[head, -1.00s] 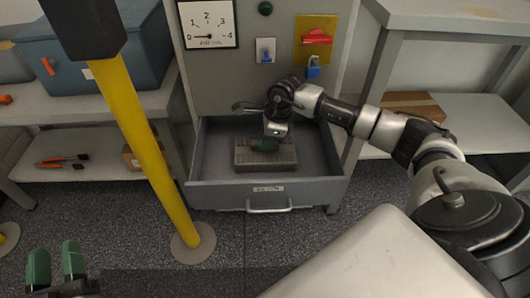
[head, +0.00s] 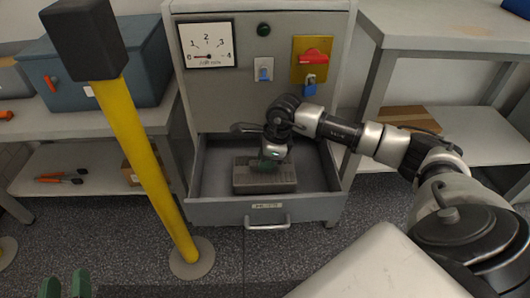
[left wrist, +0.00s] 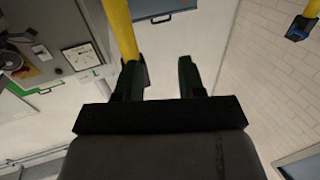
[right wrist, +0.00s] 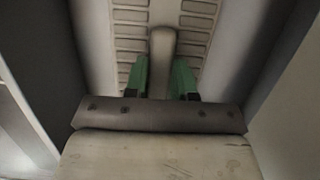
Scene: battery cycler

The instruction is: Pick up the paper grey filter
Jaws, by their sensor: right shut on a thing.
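The paper grey filter (head: 264,181) is a grey ribbed block lying in the open drawer below the panel. In the right wrist view its slotted face and raised middle grip bar (right wrist: 162,58) show. My right gripper (head: 272,162) reaches down into the drawer from above. In the right wrist view its green fingers (right wrist: 161,80) are shut on the bar, one on each side. The filter's underside is hidden. My left gripper (head: 65,285) is at the bottom left of the head view, far from the drawer. Its fingers (left wrist: 162,78) are apart and empty.
The drawer (head: 215,165) has free floor around the filter and a front handle (head: 267,223). A yellow post (head: 150,160) stands left of it. Above are a gauge (head: 207,45), a red switch (head: 312,56) and a blue padlock (head: 309,86). Shelves stand on both sides.

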